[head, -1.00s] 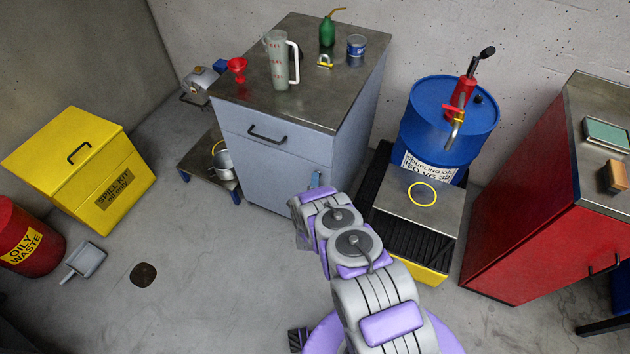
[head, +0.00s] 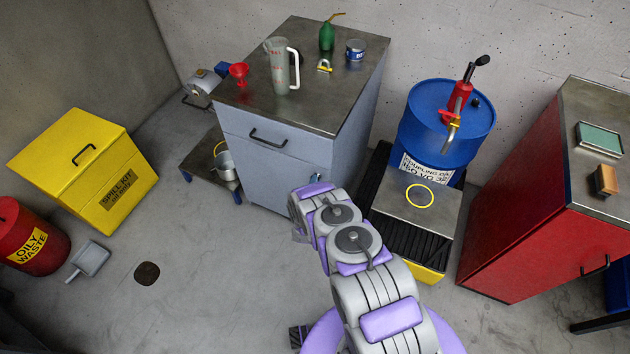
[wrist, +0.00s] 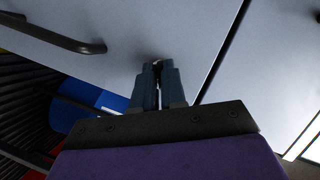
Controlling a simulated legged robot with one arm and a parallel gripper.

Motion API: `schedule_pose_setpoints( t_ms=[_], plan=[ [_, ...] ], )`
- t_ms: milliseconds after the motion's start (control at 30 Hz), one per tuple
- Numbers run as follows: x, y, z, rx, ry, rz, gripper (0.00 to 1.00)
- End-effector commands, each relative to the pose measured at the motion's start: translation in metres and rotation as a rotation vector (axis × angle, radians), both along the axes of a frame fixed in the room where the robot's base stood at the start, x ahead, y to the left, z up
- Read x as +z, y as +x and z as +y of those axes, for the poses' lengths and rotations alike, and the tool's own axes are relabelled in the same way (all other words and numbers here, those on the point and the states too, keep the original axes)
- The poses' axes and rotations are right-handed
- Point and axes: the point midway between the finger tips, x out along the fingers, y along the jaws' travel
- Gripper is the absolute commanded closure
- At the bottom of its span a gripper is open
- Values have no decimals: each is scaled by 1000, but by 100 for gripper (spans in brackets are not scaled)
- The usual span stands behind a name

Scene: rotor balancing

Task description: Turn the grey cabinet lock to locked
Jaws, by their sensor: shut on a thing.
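The grey cabinet (head: 272,180) stands at the back centre in the head view, with its door facing me. In the wrist view, its pale front (wrist: 205,35) fills the upper part. My gripper (wrist: 158,72) is at this front, with its two dark blue fingers close together. It is shut on a small metal piece, the cabinet lock (wrist: 157,62), mostly hidden between the fingertips. The lock's exact angle cannot be read. In the head view, my arm hides the lock and most of the gripper.
A dark bar handle (wrist: 60,35) is left of my fingers in the wrist view. A measuring jug (head: 280,66), a red funnel (head: 239,72) and other items stand on the cabinet top. A blue drum (head: 440,120) and a red cabinet (head: 525,200) stand to the right.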

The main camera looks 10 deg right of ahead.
Motion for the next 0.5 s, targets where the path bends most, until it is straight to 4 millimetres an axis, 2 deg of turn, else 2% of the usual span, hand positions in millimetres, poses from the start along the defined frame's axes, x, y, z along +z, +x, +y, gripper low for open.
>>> schedule_pose_setpoints(
  t_ms=[500],
  plan=[
    [0, 1, 4, 3, -364, 267, 100]
  ],
)
